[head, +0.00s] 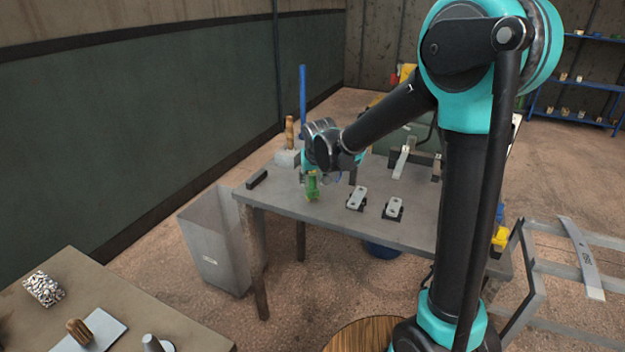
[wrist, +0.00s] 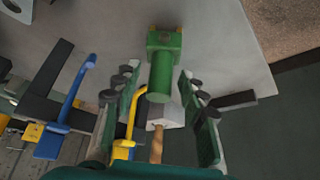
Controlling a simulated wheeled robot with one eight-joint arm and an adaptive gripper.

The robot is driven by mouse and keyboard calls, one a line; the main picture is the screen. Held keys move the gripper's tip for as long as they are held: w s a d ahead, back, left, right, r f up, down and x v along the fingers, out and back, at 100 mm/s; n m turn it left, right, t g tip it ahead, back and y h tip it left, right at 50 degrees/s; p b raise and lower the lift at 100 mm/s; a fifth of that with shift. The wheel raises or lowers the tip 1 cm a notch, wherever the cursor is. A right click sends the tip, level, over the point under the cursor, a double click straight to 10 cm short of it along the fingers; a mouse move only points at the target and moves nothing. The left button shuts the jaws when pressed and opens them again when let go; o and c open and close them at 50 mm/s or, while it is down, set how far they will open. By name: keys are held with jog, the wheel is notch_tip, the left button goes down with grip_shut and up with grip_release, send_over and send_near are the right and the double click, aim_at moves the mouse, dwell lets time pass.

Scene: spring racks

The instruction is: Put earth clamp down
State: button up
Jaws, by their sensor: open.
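The earth clamp, which I take to be the green piece (head: 312,188), is at the front left of the grey table (head: 285,209), below my gripper (head: 314,177). In the wrist view the green piece (wrist: 164,72) has a round body and a wider block at its far end. My gripper (wrist: 158,78) is open, with one finger on each side of the piece. Gaps show between the fingers and its body. Whether its underside rests flat on the table is hard to tell.
A black bar (head: 257,180) lies near the table's left edge. Two small pale-and-black fixtures (head: 357,198) (head: 393,208) sit to the right. A wooden-handled tool (head: 289,132) and a blue post (head: 302,88) stand behind. A grey bin (head: 216,248) is on the floor at left.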

jog(key=v, duration=1.2)
jog(key=shift+m+g+h, duration=0.4)
jog(key=shift+m+h, duration=0.1)
jog(key=shift+m, duration=0.4)
jog(key=s+d+f, duration=0.3)
jog(key=d, duration=0.2)
jog(key=s+d+f, duration=0.3)
jog(key=d, duration=0.3)
jog(key=s+d+f, duration=0.3)
jog(key=d, duration=0.3)
jog(key=shift+s+f, duration=0.1)
jog(key=shift+f, duration=0.2)
jog(key=s+d+f+m, duration=0.1)
jog(key=s+d+f, duration=0.7)
jog(key=s, duration=0.3)
jog(key=shift+s+g, duration=0.4)
